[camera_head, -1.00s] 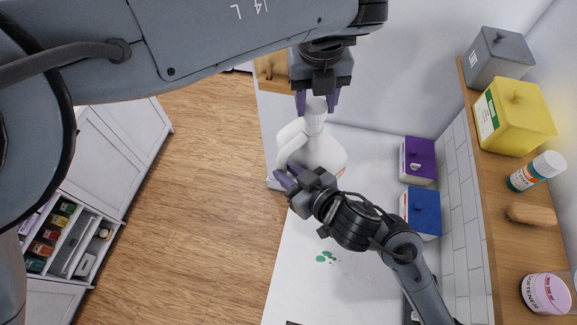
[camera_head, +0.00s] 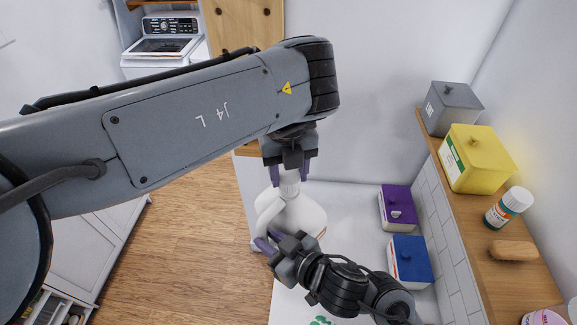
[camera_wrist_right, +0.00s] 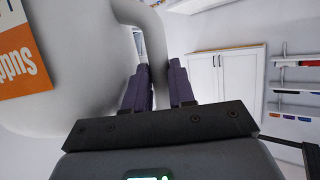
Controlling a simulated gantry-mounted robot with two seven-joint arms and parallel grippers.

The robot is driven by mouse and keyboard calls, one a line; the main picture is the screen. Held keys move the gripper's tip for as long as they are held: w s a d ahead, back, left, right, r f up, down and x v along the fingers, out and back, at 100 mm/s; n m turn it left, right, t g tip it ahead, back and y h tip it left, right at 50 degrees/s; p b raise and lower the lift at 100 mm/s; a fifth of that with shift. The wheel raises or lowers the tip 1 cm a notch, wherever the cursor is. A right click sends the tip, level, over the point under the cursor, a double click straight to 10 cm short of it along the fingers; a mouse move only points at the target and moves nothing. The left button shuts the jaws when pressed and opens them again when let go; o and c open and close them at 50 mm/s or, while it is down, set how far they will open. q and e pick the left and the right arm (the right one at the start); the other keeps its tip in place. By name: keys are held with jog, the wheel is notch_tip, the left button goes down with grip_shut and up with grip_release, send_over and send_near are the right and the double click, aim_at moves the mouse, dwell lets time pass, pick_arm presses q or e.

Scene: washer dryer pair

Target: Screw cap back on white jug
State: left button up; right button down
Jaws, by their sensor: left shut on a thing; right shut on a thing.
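The white jug (camera_head: 304,218) stands upright on the white counter in the head view. Its white cap (camera_head: 289,184) is at the neck, directly under my left gripper (camera_head: 290,174), whose fingers are shut around it. I cannot tell how far the cap is threaded. My right gripper (camera_head: 267,243) is shut on the jug's handle low on its left side. In the right wrist view, the purple fingers (camera_wrist_right: 161,85) close on either side of the handle (camera_wrist_right: 153,45), and the jug's body with an orange label (camera_wrist_right: 20,60) fills the left.
A purple box (camera_head: 397,208) and a blue box (camera_head: 409,262) stand right of the jug. A wooden shelf (camera_head: 480,222) holds a grey box (camera_head: 450,108), a yellow box (camera_head: 478,160), a bottle (camera_head: 508,207) and a brush (camera_head: 513,251). Green spots mark the counter in front.

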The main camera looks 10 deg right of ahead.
pick_arm(q)
jog(key=shift+f, duration=0.6)
dwell(0.7)
jog(key=m, duration=0.6)
jog(key=shift+d, duration=0.1)
jog(key=m, duration=0.5)
jog(key=shift+m, duration=0.4)
jog(key=m, duration=0.5)
jog(key=shift+s, duration=0.1)
jog(key=m, duration=1.2)
jog(key=shift+s+f, duration=0.1)
jog(key=shift+s, duration=0.05)
jog(key=m, duration=0.7)
